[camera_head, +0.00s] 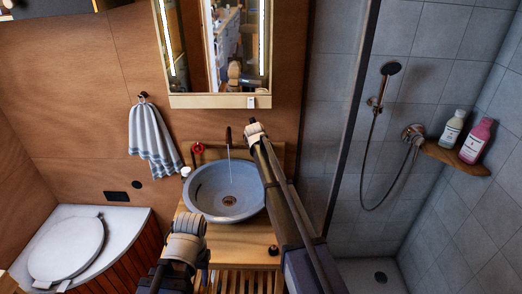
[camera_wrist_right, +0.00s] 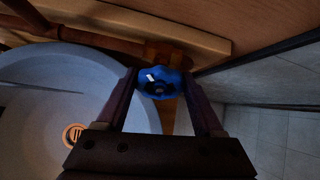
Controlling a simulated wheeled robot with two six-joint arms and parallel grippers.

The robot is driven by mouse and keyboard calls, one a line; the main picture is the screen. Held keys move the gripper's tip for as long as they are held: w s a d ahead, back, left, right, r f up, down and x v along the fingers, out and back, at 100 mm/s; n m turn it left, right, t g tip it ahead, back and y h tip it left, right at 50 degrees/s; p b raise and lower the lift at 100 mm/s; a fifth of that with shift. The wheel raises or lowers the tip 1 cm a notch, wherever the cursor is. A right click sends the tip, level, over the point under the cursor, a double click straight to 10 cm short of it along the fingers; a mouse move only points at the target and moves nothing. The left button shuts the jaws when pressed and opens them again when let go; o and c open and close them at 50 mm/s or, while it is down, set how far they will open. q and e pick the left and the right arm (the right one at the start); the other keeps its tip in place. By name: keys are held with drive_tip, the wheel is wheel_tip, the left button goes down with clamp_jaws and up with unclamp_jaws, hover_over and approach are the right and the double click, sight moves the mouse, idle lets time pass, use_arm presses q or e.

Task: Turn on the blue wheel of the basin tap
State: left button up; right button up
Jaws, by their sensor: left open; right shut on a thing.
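The blue wheel (camera_wrist_right: 158,84) of the tap shows in the right wrist view, between the two fingers of my right gripper (camera_wrist_right: 160,76), which is shut on it. In the head view my right arm reaches past the right side of the basin (camera_head: 194,201) to the wall and hides the blue wheel. The dark tap spout (camera_head: 228,137) stands behind the basin, and a thin pale stream, like water, falls from it. The red wheel (camera_head: 197,148) is left of the spout. My left gripper (camera_head: 177,281) is open and empty, low in front of the basin.
A mirror cabinet (camera_head: 220,101) hangs above the tap. A striped towel (camera_head: 153,136) hangs on the left, above the toilet (camera_head: 68,247). A dark-edged shower partition (camera_head: 346,110) stands close to the right of my right arm. A wooden counter (camera_head: 225,250) carries the basin.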

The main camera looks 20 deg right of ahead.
drive_tip(key=shift+s, duration=0.1)
drive_tip(key=o, duration=1.4)
drive_tip(key=shift+c, duration=0.2)
drive_tip(key=p+v, duration=0.6)
drive_tip(key=v, duration=0.1)
drive_tip(key=shift+s+r, duration=0.15)
drive_tip(key=shift+r, duration=0.2)
drive_tip(key=shift+a, duration=0.1)
drive_tip(key=shift+f, duration=0.1)
